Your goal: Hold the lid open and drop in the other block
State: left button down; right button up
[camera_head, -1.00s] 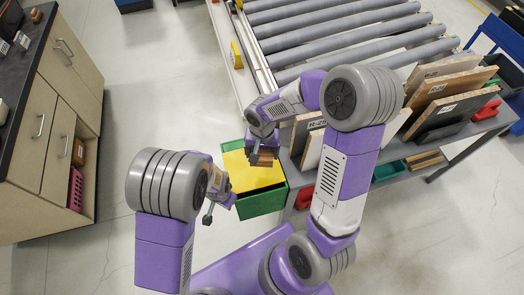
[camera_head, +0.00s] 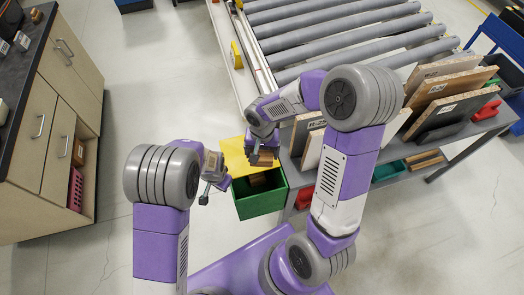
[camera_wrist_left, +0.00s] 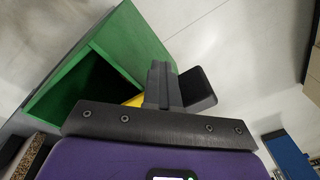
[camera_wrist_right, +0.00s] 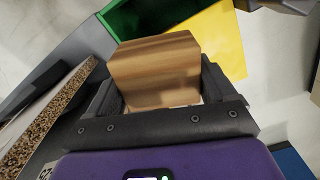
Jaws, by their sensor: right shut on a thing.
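The green box (camera_head: 262,202) stands at the left end of the grey bench, its front part uncovered. Its yellow lid (camera_head: 234,158) is off that part, towards the back left; it also shows in the right wrist view (camera_wrist_right: 215,42). My left gripper (camera_head: 214,188) is shut beside the box's left side, close to the lid; in the left wrist view (camera_wrist_left: 163,82) a yellow sliver shows behind its fingers. My right gripper (camera_head: 264,156) is shut on a wooden block (camera_wrist_right: 157,70) above the back of the box. A brown patch inside the box is partly hidden.
Several boards (camera_head: 447,88) stand in a rack on the grey bench to the right. A roller conveyor (camera_head: 345,35) lies behind. A cabinet (camera_head: 52,95) stands at the far left, with free floor between it and the box.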

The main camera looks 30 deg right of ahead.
pick_arm(q)
jog(key=shift+w+d, duration=0.25)
jog(key=shift+w, duration=0.7)
jog(key=shift+w+d, duration=0.2)
jog(key=shift+w, duration=0.7)
jog(key=shift+w+d, duration=0.25)
jog(key=shift+w, duration=0.7)
jog(key=shift+r, duration=0.1)
pick_arm(e)
jog(key=shift+f, duration=0.1)
jog(key=shift+f, duration=1.65)
jog(key=o, duration=0.9)
jog(key=shift+o, duration=0.2)
jog(key=shift+r, duration=6)
